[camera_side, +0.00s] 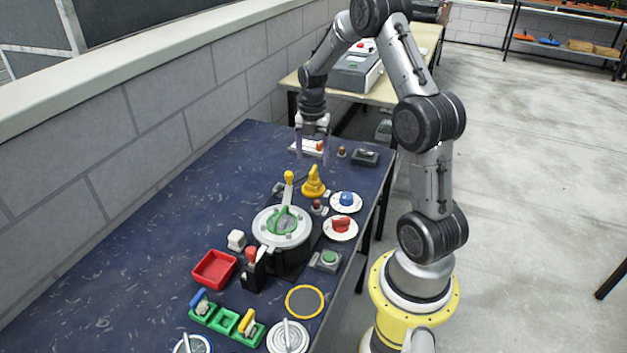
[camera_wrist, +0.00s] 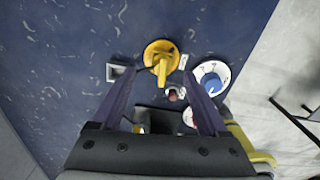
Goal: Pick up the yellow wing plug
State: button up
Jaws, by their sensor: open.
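A yellow piece with a round base and a raised fin (camera_side: 313,181) stands on the dark blue table, beyond the pot. In the wrist view this yellow piece (camera_wrist: 160,52) lies just past the fingertips, between their lines. A second yellow-topped piece (camera_side: 247,322) sits in an end slot of the green holder at the near end. I cannot tell for sure which is the wing plug. My gripper (camera_side: 312,150) is open and empty, pointing down above the far part of the table. Its fingers (camera_wrist: 162,76) are apart and do not visibly touch the yellow piece.
A blue knob on a white dial (camera_side: 346,202) and a red knob on a white dial (camera_side: 340,228) stand right of the yellow piece. The pot with a silver lid (camera_side: 268,236) has a yellow-tipped lever (camera_side: 289,178). The table's left side (camera_side: 160,240) is clear.

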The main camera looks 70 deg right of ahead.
aim_at(313, 168)
jog(key=shift+s+a+f, duration=0.15)
jog(key=shift+f, duration=1.2)
jog(key=shift+s+a+f, duration=0.1)
jog(key=shift+a+f, duration=0.05)
jog(key=shift+f, duration=1.2)
grip_shut()
